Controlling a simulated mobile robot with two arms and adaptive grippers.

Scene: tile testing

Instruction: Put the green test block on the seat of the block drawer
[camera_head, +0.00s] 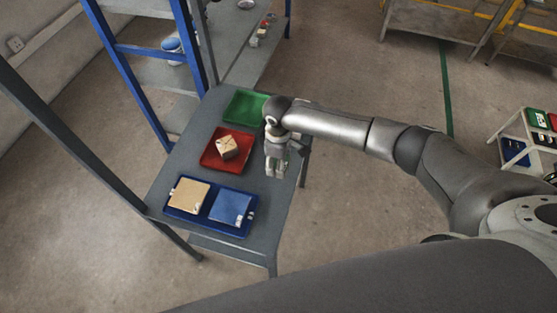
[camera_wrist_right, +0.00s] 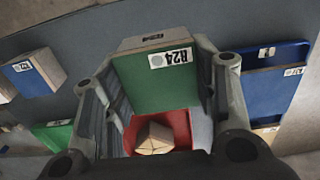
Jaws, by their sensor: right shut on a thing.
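My right gripper (camera_head: 276,168) hangs over the right edge area of the grey table, beside the red tray. In the right wrist view, my right gripper (camera_wrist_right: 160,105) is shut on a green block (camera_wrist_right: 150,88). The block has a pale wood-like edge and a white label. It is between the two fingers and hides part of what lies beyond. In the head view the block is hidden or too small to make out. My left gripper is not in view. I cannot tell which thing is the block drawer or its seat.
The grey table (camera_head: 186,151) bears a green tray (camera_head: 243,106), a red tray (camera_head: 213,160) holding a tan box (camera_head: 228,147), and a blue tray (camera_head: 204,219) holding a tan tile (camera_head: 188,195) and a blue tile (camera_head: 230,207). A blue-framed shelf stands behind. A white rack (camera_head: 509,124) is at right.

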